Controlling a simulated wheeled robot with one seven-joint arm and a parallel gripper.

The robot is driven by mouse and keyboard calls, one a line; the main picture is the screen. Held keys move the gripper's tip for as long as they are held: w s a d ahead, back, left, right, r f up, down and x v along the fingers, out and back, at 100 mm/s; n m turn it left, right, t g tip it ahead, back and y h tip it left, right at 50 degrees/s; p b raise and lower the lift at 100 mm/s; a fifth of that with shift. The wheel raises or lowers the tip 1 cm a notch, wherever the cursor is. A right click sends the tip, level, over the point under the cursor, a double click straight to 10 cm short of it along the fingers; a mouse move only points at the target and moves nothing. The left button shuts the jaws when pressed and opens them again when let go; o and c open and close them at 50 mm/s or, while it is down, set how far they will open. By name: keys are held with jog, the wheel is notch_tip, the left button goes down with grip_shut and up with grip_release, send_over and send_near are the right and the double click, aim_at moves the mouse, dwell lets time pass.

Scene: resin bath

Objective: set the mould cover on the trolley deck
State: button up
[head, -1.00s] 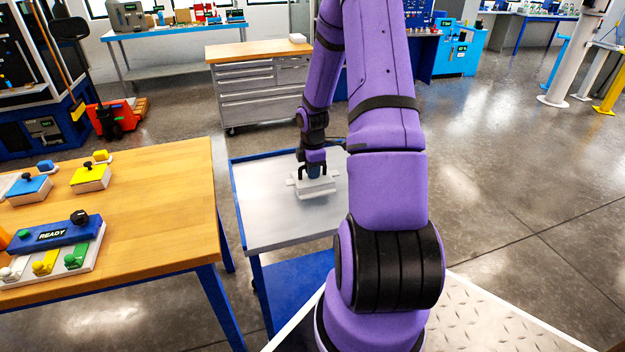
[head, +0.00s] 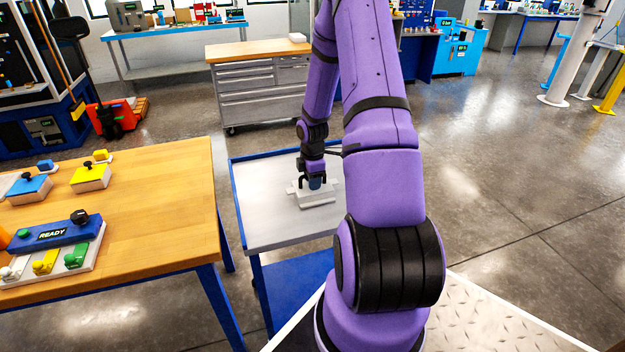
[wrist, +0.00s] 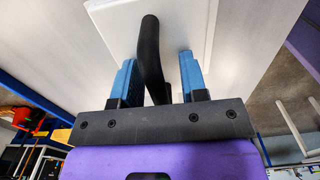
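The mould cover (head: 318,198) is a pale grey-white block with side tabs, low at the trolley deck (head: 265,215), and looks level on it. In the wrist view the cover (wrist: 192,22) shows as a white plate with a black upright handle (wrist: 149,50). My gripper (head: 314,182) is right above the cover. In the wrist view its two blue fingers (wrist: 157,70) stand on either side of the handle. A clear gap shows between the handle and the right finger, so the fingers are open around it. The cover's underside is hidden.
A wooden bench (head: 150,225) with a blue READY box (head: 55,233) and several small blocks stands left of the trolley. A drawer cabinet (head: 260,90) stands behind it. My arm hides the trolley's right side. The deck's visible left and front parts are clear.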

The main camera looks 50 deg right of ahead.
notch_tip(320, 180, up, 11)
jog(key=shift+r, duration=0.2)
jog(key=s+a+r+m+t+h, duration=0.25)
jog(key=a+r+m, duration=0.35)
jog(key=a+r, duration=1.4)
jog(key=s+a+r+m+t+y, duration=0.1)
jog(key=s+a+r, duration=0.3)
jog(key=s, duration=0.4)
jog(key=s+a+r+m+t+y, duration=0.1)
jog(key=s+a+r+m, duration=0.3)
jog(key=s+a, duration=0.3)
jog(key=shift+s+r+m+t, duration=0.3)
jog(key=shift+s+r+t, duration=0.05)
jog(key=shift+s+r, duration=0.4)
jog(key=shift+d+y, duration=0.1)
jog(key=shift+y, duration=0.15)
